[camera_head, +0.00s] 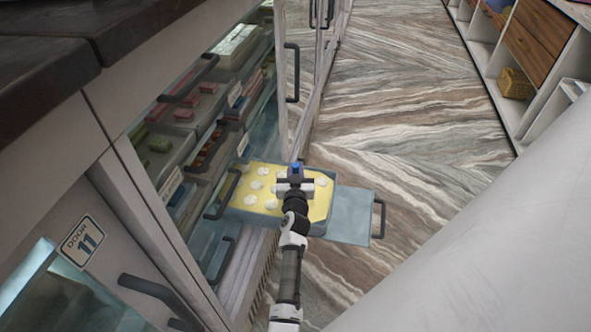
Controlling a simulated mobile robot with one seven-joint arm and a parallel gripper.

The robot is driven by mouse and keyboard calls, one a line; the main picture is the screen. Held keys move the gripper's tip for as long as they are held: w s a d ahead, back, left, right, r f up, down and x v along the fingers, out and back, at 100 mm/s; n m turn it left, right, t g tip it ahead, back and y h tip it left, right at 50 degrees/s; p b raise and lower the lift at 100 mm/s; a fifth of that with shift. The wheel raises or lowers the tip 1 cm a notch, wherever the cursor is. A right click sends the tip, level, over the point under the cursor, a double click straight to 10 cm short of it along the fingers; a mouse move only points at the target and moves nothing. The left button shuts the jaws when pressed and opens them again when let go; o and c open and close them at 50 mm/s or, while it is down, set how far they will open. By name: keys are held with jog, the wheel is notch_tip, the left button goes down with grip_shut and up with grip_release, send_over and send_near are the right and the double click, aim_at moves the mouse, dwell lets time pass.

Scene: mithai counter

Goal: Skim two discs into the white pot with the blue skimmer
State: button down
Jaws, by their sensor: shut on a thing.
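My gripper (295,182) is over the right part of an open grey-blue bin (240,213) at the display case. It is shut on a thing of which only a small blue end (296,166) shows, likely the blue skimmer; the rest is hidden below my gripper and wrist. The bin holds yellow liquid (261,178) with several white discs (250,199) in it. I cannot tell whether the skimmer touches the liquid or carries a disc. I see no white pot in this view.
A flat grey-blue panel (352,214) with a dark handle (378,219) juts out right of the bin. The display case on the left holds trays of sweets (173,145) behind dark handles. Striped floor (410,110) lies clear to the right, before a shelf unit (535,45).

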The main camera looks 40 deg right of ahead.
notch_tip(320, 180, up, 7)
jog(key=p, duration=0.5)
jog(key=shift+p, duration=0.35)
dwell(1.9)
notch_tip(320, 180, up, 4)
jog(key=p, duration=0.3)
jog(key=shift+f, duration=0.1)
dwell(0.6)
